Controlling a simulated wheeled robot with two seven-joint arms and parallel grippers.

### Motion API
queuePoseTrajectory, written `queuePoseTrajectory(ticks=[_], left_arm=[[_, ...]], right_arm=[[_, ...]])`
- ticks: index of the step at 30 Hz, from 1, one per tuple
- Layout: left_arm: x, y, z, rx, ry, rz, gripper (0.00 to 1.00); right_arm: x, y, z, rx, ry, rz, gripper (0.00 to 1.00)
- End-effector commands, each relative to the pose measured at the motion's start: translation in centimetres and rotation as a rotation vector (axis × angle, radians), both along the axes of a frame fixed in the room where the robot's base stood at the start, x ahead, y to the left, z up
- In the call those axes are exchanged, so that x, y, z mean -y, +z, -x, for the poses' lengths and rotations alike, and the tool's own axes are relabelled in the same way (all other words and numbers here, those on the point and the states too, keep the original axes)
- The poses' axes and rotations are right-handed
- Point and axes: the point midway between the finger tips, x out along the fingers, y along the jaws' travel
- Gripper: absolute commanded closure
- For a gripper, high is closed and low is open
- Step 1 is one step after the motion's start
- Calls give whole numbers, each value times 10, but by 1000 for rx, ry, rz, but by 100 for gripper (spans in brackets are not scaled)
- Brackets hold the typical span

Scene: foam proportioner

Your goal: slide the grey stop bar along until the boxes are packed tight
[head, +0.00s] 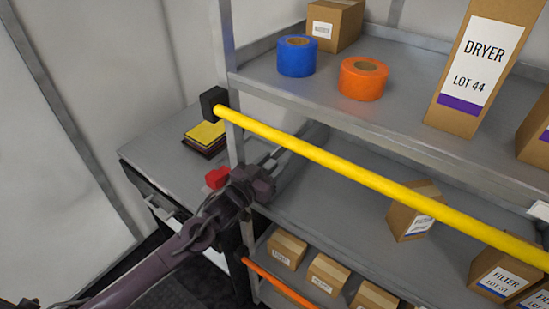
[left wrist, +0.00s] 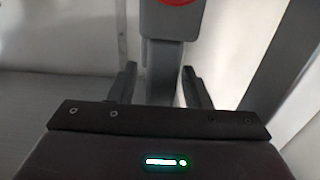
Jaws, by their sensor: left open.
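My left gripper (head: 271,163) is open at the left end of the middle shelf, just under the yellow rail. In the left wrist view its two fingers (left wrist: 162,88) stand apart, with a grey upright piece (left wrist: 163,55) showing between or just beyond them. A red round part (left wrist: 180,3) sits at its top. I cannot tell whether this piece is the stop bar or whether the fingers touch it. On the middle shelf, a brown box (head: 408,218) stands turned and apart from the FILTER LOT 31 box (head: 497,277) and another box at the lower right. My right gripper is not in view.
The yellow rail (head: 350,167) crosses in front of the middle shelf (head: 320,205). The upper shelf holds blue tape (head: 296,58), orange tape (head: 362,80) and a DRYER box (head: 480,70). Small boxes (head: 328,273) stand below behind an orange rail. A red block (head: 217,178) is beside my gripper.

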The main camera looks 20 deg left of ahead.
Motion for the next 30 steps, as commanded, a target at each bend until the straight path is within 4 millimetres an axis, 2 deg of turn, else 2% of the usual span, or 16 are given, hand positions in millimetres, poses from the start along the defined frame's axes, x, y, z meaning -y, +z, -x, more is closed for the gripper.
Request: queuePoseTrajectory(ticks=[3, 12, 22, 30], left_arm=[[4, 1, -8, 0, -1, 0, 56], [5, 0, -11, -1, -1, -1, 56], [4, 0, -11, -1, -1, -1, 98], [5, -1, -11, -1, -1, -1, 100]], right_arm=[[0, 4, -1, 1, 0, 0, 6], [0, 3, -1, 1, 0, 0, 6], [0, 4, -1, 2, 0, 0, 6], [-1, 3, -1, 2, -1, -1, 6]])
